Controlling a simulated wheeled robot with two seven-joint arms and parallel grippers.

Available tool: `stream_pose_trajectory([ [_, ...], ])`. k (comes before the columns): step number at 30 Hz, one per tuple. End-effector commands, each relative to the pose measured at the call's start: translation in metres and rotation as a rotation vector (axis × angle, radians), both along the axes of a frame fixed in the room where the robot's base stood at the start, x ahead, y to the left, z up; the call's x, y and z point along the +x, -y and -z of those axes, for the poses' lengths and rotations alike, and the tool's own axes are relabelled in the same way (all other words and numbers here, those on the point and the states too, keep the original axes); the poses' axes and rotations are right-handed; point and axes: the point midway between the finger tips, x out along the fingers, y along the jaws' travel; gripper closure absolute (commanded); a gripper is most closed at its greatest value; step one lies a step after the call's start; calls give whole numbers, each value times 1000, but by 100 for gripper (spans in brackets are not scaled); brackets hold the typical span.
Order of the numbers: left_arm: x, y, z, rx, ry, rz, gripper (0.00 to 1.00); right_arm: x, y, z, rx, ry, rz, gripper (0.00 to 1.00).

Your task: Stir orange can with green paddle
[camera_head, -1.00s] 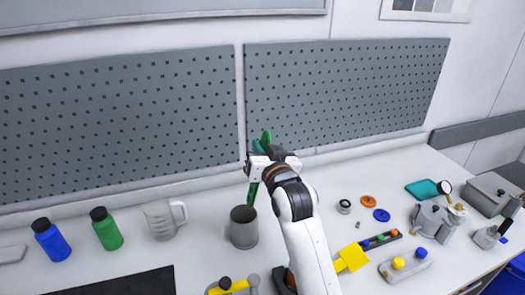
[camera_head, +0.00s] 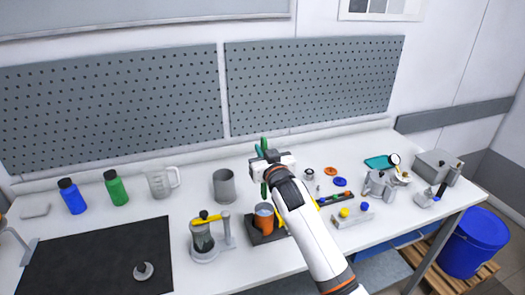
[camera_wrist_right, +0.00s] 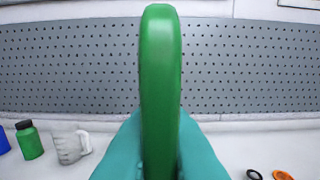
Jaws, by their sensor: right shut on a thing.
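My right gripper (camera_head: 266,162) is shut on the green paddle (camera_head: 264,143) and holds it upright. In the right wrist view the paddle's green handle (camera_wrist_right: 160,90) stands between teal fingers (camera_wrist_right: 118,155). The orange can (camera_head: 264,217) stands in a dark holder (camera_head: 252,238) in front of and below my right gripper. The lower part of the paddle is mostly behind the gripper and arm; a bit of green shows above the can. I cannot tell whether its end is inside the can. My left gripper is out of view.
A grey cup (camera_head: 224,188) stands just left of my gripper. A grinder-like device with a yellow handle (camera_head: 205,240) is left of the can. A jug (camera_head: 160,184), green bottle (camera_head: 116,188) and blue bottle (camera_head: 72,197) stand further left. A dark mat (camera_head: 90,265) lies at front left.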

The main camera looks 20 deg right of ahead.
Motion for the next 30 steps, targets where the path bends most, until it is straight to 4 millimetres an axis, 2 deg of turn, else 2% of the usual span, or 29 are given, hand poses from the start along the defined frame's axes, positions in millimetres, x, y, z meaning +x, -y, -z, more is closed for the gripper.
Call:
stream_pose_trajectory([
  [5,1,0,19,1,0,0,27,0,0,20,0,-1,0,100],
  [14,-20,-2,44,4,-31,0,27,-1,0,50,1,-3,1,100],
  [30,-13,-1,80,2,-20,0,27,-1,0,103,1,-1,1,100],
])
